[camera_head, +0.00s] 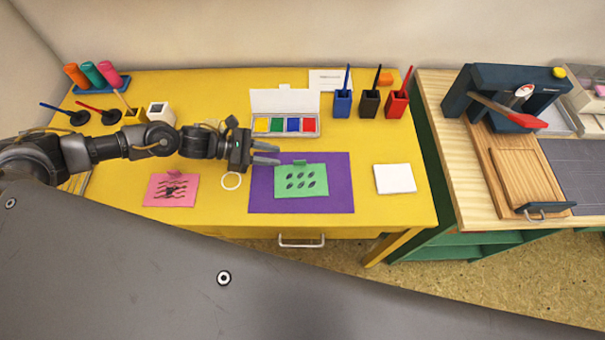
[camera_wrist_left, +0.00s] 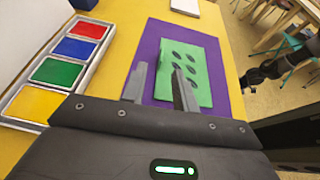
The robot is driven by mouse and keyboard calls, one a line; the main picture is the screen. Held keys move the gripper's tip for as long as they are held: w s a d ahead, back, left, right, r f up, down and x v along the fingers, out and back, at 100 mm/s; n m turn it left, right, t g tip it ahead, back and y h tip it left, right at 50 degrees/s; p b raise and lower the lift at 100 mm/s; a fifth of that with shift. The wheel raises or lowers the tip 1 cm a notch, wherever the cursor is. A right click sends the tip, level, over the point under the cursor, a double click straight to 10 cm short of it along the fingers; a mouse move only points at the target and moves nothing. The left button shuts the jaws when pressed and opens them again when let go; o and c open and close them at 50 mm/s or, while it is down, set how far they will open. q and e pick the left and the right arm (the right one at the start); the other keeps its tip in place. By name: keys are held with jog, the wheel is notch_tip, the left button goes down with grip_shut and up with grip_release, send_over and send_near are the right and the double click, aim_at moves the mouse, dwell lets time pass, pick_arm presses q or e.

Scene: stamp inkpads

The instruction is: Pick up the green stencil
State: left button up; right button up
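The green stencil (camera_head: 301,181) lies on the purple sheet (camera_head: 262,198) on the yellow table. It has rows of dark oval cutouts and a small tab at its far edge. It also shows in the left wrist view (camera_wrist_left: 203,70), beyond and partly behind my fingers. My left gripper (camera_head: 266,153) is open and empty, above the far left part of the purple sheet. Its two fingers (camera_wrist_left: 160,88) are apart, with the stencil ahead and to the right. A dark arm, apparently my right one, shows at the right edge of the left wrist view; its fingers are not clear.
An open ink pad box (camera_head: 284,134) stands just behind the left gripper. A pink stencil (camera_head: 171,190) and a white ring (camera_head: 231,181) lie to the left. A white block (camera_head: 395,179) is to the right. Blue, black and red holders stand at the back right.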

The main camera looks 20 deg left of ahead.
aim_at(294, 165)
pick_arm(q)
jog(key=shift+d+f, duration=0.1)
jog(key=shift+d, duration=0.3)
jog(key=shift+w+d+f+p, duration=0.15)
jog(key=shift+d+p, duration=0.15)
jog(key=shift+d, duration=0.05)
jog(key=shift+w+d+f, duration=0.1)
jog(key=shift+d+f, duration=0.05)
jog(key=shift+d, duration=0.15)
jog(key=p+x, duration=0.2)
jog(key=x, duration=0.2)
jog(key=shift+d+f, duration=0.1)
jog(key=shift+d, duration=0.15)
jog(key=shift+d+f, duration=0.15)
jog(key=shift+d, duration=0.05)
jog(key=shift+c, duration=0.4)
grip_shut()
